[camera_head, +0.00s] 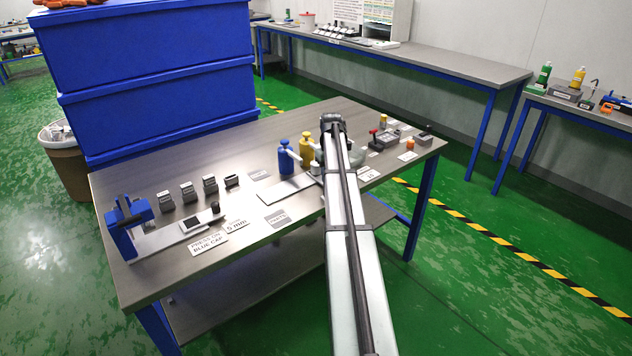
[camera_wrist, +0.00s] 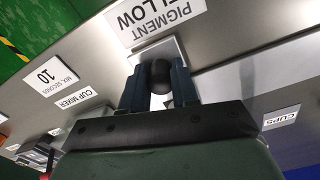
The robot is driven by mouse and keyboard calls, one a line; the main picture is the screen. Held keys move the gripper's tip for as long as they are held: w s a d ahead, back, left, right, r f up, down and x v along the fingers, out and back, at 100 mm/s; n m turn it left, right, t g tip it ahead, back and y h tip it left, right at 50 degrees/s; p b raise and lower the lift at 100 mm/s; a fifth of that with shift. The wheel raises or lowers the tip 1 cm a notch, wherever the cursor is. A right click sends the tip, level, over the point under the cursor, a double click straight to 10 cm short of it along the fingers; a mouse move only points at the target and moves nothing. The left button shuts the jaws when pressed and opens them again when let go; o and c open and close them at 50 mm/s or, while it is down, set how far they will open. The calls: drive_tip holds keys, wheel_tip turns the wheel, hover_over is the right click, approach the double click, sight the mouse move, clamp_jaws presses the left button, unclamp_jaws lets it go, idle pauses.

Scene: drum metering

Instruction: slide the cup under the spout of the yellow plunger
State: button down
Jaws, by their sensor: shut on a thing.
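The yellow plunger (camera_head: 306,149) stands near the middle of the bench in the head view, right of a blue plunger (camera_head: 285,158). My arm and wrist hide part of the area beside it, including where its spout ends. In the wrist view my gripper (camera_wrist: 160,88) is shut on a dark round knob (camera_wrist: 160,74) above a pale plate (camera_wrist: 176,47). The plate lies by the sign reading PIGMENT YELLOW (camera_wrist: 150,18). I cannot make out the cup clearly; it may be hidden by my gripper. In the head view my fingertips are hidden behind my arm.
A pale rail (camera_head: 288,189) lies on the bench left of my arm. Left are several grey blocks (camera_head: 188,191) and a blue press (camera_head: 126,222). In the wrist view a CUP MIXER sign (camera_wrist: 83,103) lies left.

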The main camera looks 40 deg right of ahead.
drive_tip(key=shift+d, duration=1.8)
drive_tip(key=c, duration=0.9)
unclamp_jaws()
drive_tip(key=shift+o, duration=0.2)
drive_tip(key=shift+r, duration=0.2)
wheel_tip(320, 180, up, 14)
drive_tip(key=shift+f, duration=0.25)
